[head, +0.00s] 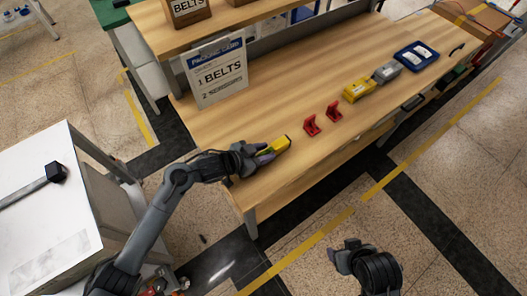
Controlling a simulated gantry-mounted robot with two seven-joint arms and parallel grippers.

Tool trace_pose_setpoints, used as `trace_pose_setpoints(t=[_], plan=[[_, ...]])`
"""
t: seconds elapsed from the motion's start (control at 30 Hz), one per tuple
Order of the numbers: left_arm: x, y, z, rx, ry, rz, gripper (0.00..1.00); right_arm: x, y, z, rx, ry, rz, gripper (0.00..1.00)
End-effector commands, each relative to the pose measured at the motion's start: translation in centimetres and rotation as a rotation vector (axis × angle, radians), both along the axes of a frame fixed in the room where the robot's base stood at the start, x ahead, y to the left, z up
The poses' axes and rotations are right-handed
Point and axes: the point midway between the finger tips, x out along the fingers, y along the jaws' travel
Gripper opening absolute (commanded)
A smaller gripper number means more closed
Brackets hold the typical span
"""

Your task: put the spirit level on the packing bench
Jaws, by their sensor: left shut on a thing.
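The spirit level (281,144) is a short yellow bar at the near left end of the wooden packing bench (225,124). My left gripper (266,153) is shut on it, and the fingers hide its near part. The level is over the bench top; I cannot tell whether it touches the wood. My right gripper (345,255) is low in the picture, over the floor in front of the bench and away from the level. Its fingers are too small and dark to tell whether they are open.
Two red brackets (312,125), a yellow box-like item (359,88), a grey box (387,71) and a blue tray (416,56) stand along the bench. A BELTS sign (217,72) stands at its back left. The bench's front left is mostly clear. A white table (48,225) is at left.

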Motion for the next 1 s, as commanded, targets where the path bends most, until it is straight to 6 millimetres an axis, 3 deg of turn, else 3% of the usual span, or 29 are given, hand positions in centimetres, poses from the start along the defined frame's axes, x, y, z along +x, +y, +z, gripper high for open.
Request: trace_pose_setpoints(t=[0.07, 0.1, 0.23, 0.63, 1.0], plan=[[0.0, 0.0, -0.2, 0.000, 0.000, 0.000, 0.00, 0.0, 0.1, 0.0, 0.003, -0.001, -0.001, 0.65], [0.0, 0.0, -0.2, 0.001, 0.001, -0.001, 0.43, 0.0, 0.1, 0.0, 0.003, -0.001, -0.002, 0.65], [0.0, 0.0, -0.2, 0.001, 0.001, -0.001, 0.63, 0.0, 0.1, 0.0, 0.005, 0.000, -0.004, 0.65], [-0.1, 0.1, 0.3, -0.001, 0.001, 0.000, 0.63, 0.0, 0.2, 0.2, 0.007, 0.000, -0.004, 0.65], [-3.0, 4.3, 3.1, 0.002, 0.000, 0.000, 0.63, 0.0, 0.0, 1.9, -0.003, 0.000, 0.002, 0.65]])
